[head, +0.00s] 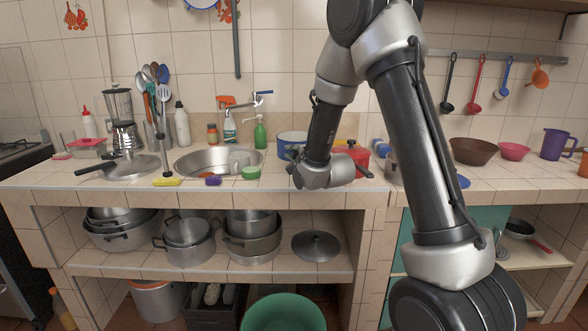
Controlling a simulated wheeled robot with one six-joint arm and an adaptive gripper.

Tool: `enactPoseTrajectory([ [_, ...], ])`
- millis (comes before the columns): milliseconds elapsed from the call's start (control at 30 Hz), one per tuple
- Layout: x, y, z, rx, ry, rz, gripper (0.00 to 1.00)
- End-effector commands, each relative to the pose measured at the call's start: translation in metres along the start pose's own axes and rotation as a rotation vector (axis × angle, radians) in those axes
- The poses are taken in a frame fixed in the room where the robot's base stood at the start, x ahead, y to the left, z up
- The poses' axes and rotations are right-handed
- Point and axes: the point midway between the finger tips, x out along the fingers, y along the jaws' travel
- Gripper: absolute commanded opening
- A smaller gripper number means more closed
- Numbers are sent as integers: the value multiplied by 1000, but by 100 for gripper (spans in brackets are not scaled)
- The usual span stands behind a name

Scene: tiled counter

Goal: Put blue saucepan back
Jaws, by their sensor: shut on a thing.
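The blue saucepan (291,138) is in the head view, at the back of the counter just right of the sink. Its blue outer wall and pale inside show, and its right side is hidden by my arm. My gripper (294,160) is at the near side of the saucepan, small and partly hidden by my wrist. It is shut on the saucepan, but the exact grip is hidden. I cannot tell whether the saucepan rests on the counter or is a little above it.
A red pot (358,152) stands close to the right of my wrist. The sink (190,163) and a green soap bottle (260,134) are to the left. Brown (473,151) and pink bowls stand right. Several metal pots and a dark lid (316,245) fill the shelf below.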

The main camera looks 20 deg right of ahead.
Motion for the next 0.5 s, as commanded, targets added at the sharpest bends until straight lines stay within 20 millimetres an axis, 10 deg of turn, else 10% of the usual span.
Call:
enactPoseTrajectory([
  [500,7,59,-4,-1,0,-4,0],
])
